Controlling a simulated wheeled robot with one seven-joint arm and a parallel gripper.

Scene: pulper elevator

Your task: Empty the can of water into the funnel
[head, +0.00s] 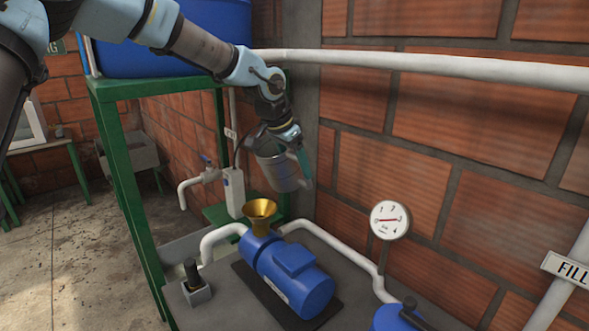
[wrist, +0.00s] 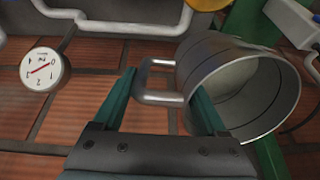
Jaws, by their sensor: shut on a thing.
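The grey metal can (head: 280,172) is held in the air just above and right of the funnel in the head view, leaning somewhat, its open end up. My gripper (head: 300,158) is shut on its handle. In the wrist view, the handle (wrist: 150,97) passes between the teal fingers of my gripper (wrist: 163,84), and the can (wrist: 205,68) shows its open mouth. I cannot tell how much water is inside. The brass-yellow funnel (head: 260,212) stands upright on the blue pump; its edge shows at the top of the wrist view (wrist: 206,4).
The blue pump (head: 290,275) sits on a grey slab with white pipes. A dial gauge (head: 390,220) stands at right. A tap (head: 205,172) and a green stand (head: 133,180) with a blue tank are left of the can. A brick wall (head: 460,140) rises behind.

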